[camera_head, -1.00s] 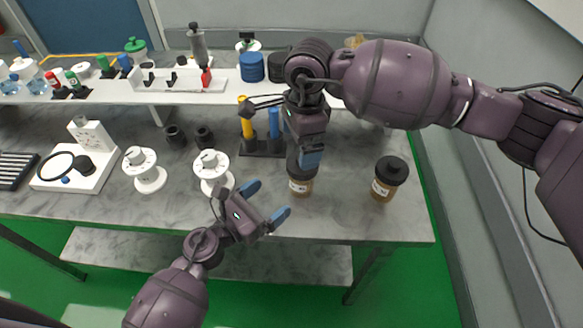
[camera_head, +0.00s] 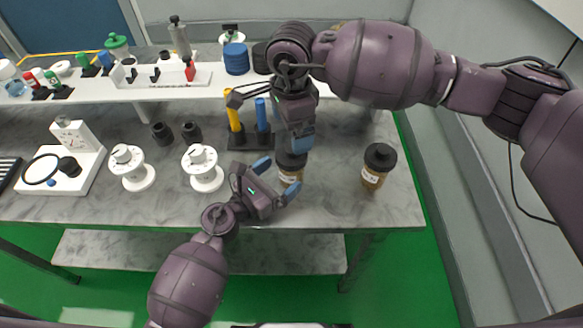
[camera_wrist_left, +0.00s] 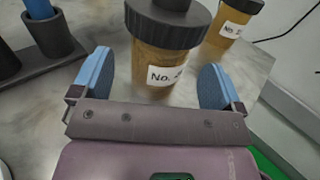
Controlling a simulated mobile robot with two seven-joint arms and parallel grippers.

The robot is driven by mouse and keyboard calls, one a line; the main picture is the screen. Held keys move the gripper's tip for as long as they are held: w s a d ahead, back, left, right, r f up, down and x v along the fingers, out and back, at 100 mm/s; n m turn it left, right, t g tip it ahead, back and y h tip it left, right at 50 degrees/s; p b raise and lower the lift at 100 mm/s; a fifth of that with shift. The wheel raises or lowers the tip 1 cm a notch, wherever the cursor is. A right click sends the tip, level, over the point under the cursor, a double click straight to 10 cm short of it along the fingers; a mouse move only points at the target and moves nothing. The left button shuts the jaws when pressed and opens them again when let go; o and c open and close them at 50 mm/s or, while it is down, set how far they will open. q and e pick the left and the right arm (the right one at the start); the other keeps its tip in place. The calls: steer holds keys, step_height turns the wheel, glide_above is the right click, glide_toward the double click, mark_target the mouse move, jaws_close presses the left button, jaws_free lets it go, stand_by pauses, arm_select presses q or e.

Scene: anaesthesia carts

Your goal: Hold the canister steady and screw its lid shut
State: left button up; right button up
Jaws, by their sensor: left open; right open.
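An amber canister (camera_head: 289,178) with a black lid (camera_head: 291,158) stands upright near the table's front edge. In the left wrist view the same canister (camera_wrist_left: 160,62) shows a white "No." label, partly cut off, and its ribbed black lid (camera_wrist_left: 168,20). My left gripper (camera_head: 277,177) is open, level with the canister's body, with its blue fingers spread towards either side of it; neither finger visibly grips it. My right gripper (camera_head: 302,143) points down just above the lid and partly hides it; its finger gap is hard to see. Whether it touches the lid I cannot tell.
A second amber canister (camera_head: 373,178) with a black lid stands to the right. A dark holder with yellow and blue cylinders (camera_head: 233,118) is behind my left gripper. Bare table lies between the canisters.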

arm_select(q)
steer(key=shift+x, duration=2.45)
